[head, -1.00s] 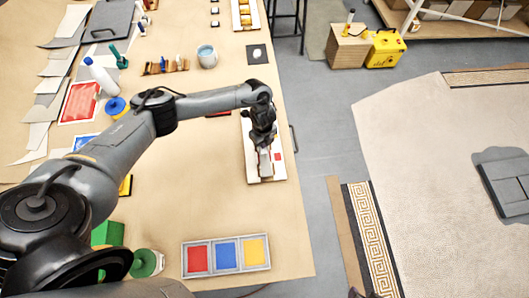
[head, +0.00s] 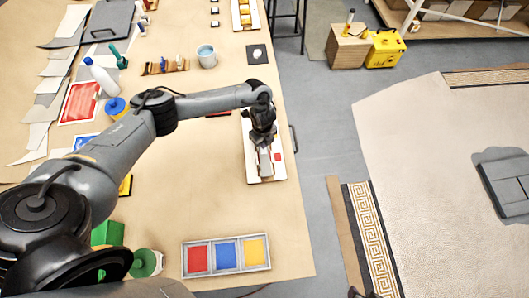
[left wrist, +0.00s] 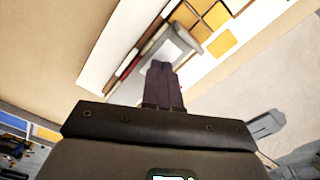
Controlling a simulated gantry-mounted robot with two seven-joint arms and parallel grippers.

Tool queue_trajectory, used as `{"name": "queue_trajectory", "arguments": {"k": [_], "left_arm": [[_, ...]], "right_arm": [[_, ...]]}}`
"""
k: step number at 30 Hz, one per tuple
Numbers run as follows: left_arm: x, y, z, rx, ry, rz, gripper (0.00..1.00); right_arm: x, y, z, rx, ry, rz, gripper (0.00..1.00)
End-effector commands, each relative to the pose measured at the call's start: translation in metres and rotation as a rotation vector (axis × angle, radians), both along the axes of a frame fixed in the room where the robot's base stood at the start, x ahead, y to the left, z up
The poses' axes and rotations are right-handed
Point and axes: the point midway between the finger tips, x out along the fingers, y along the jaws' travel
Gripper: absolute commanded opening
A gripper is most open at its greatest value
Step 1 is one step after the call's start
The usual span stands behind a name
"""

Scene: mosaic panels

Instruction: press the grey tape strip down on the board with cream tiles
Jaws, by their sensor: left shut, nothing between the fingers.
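The white board (head: 250,157) lies near the table's right edge, and it also shows in the left wrist view (left wrist: 97,77). In that wrist view its tiles look mustard yellow (left wrist: 220,43). The grey tape strip (left wrist: 188,31) runs across the board beside the tiles. My left gripper (head: 265,164) points down over the board and hides part of it. Its fingers (left wrist: 161,66) are shut and empty, with their tips over the grey strip. I cannot tell whether they touch it. My right gripper is not in view.
A tray with red, blue and yellow squares (head: 211,241) stands at the table's front. A cup (head: 207,60), a small dark mat (head: 251,58) and another tiled board (head: 236,14) lie farther back. The table between the tray and the white board is clear.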

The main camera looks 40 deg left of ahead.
Motion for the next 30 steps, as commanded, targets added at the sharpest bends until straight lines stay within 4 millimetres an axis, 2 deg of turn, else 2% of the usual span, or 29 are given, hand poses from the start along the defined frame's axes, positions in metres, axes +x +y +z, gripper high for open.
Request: {"name": "queue_trajectory", "arguments": {"k": [14,30], "left_arm": [[0.0,0.0,-0.001,0.0,0.0,0.0,0.0],[0.0,0.0,-0.011,0.0,0.0,0.0,0.0]], "right_arm": [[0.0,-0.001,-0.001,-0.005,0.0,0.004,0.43],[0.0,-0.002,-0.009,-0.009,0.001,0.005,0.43]]}}
